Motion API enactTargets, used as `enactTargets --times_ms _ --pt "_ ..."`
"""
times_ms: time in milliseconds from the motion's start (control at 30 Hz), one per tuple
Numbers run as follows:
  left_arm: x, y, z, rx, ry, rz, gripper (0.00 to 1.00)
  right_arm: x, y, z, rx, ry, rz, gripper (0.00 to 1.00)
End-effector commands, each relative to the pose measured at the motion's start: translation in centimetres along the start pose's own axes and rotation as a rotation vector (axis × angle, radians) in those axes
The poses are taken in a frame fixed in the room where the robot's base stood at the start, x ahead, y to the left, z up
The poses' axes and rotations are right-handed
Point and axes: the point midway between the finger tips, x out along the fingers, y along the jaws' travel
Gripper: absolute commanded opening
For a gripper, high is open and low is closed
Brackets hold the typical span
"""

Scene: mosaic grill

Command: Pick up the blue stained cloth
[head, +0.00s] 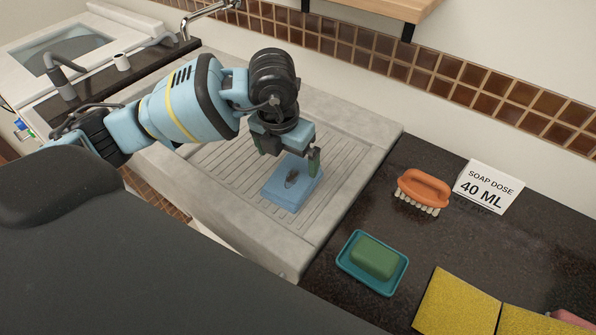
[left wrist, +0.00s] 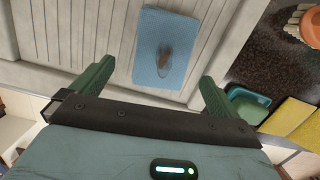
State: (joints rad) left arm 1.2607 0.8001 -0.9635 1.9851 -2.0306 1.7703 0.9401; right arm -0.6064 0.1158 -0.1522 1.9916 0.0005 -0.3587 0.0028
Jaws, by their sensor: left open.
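The blue stained cloth (head: 289,193) lies flat on the ribbed drainboard of the pale sink, with a dark brown stain near its middle. My left gripper (head: 297,172) is above the cloth, its green fingers pointing down. In the left wrist view the cloth (left wrist: 165,60) lies beyond the two spread green fingers of my left gripper (left wrist: 155,85), with nothing between them. Whether a fingertip touches the cloth cannot be told. My right gripper is not in view.
The drainboard (head: 330,190) around the cloth is clear. On the dark counter to the right are an orange brush (head: 423,190), a soap dose sign (head: 488,187), a green soap bar (head: 375,257) in a teal dish (head: 347,262) and yellow cloths (head: 455,305). A wooden shelf (head: 400,8) hangs above.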

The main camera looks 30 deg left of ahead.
Motion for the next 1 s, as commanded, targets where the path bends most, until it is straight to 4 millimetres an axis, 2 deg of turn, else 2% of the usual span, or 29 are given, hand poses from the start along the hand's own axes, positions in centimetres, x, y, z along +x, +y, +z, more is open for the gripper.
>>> enactTargets --times_ms 100,200,300,533,800,1000 --pt "0.5 0.0 0.0 0.000 0.002 -0.001 1.00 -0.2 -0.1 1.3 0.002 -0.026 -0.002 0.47" --pt "1.5 -0.1 -0.1 0.000 0.004 -0.002 1.00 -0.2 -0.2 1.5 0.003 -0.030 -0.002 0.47" --pt "2.5 -0.1 0.0 0.000 0.002 -0.002 1.00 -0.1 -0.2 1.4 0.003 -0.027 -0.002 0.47" --pt "3.2 -0.2 0.0 0.001 0.002 -0.003 1.00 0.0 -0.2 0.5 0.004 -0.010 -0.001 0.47" --pt "6.9 -0.6 0.2 0.001 0.002 -0.003 1.00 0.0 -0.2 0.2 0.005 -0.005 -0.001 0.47" --pt "7.9 -0.6 0.3 0.001 0.000 -0.003 1.00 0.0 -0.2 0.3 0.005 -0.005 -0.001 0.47"
